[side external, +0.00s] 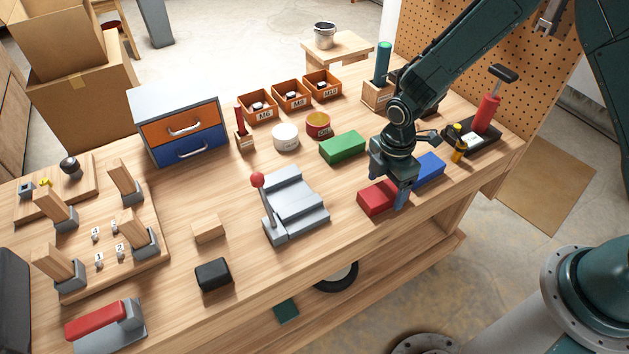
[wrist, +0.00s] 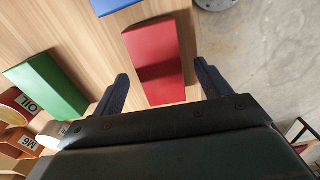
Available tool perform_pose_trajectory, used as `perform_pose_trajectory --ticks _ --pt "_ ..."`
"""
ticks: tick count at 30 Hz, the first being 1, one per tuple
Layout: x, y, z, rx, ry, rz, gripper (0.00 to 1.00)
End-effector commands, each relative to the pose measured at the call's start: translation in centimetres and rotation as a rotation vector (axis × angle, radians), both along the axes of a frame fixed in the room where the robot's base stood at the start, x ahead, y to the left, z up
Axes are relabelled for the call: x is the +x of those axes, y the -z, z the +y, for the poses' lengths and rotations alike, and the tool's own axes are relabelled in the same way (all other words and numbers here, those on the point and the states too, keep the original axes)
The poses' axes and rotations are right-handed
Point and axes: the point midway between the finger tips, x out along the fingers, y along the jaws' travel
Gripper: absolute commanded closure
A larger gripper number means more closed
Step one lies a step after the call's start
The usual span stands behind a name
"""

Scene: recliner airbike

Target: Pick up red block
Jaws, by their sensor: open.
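The red block (side external: 376,198) lies flat on the wooden workbench, near its front edge. In the side view my gripper (side external: 395,196) is low over the block's right part and hides some of it. In the wrist view the red block (wrist: 155,62) lies between and ahead of my gripper's (wrist: 165,85) two dark fingers. The fingers are spread apart, with a gap on each side of the block. I cannot tell the exact height of the fingertips over the bench.
A blue block (side external: 428,171) lies just right of the red one, and a green block (side external: 343,147) lies behind. A grey lever device (side external: 295,208) stands to the left. A black tray (side external: 477,138) with a red-bodied tool is at the right. Bench (side external: 345,235) is bare in front.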

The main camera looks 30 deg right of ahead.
Motion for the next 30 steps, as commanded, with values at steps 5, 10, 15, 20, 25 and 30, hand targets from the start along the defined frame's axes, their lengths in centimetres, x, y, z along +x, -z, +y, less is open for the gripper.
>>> perform_pose_trajectory --ticks 5,10,15,20,25,30 --pt "0.0 1.7 0.0 0.000 0.000 0.001 0.24" --pt "0.0 2.3 0.0 0.000 0.001 0.000 0.24" --pt "0.0 2.3 0.0 0.001 0.001 0.000 0.24" --pt "0.0 2.3 0.0 0.001 0.001 0.000 0.24" --pt "0.0 2.3 0.0 0.001 0.001 0.000 0.30" --pt "0.0 2.3 0.0 0.001 0.001 0.000 0.63"
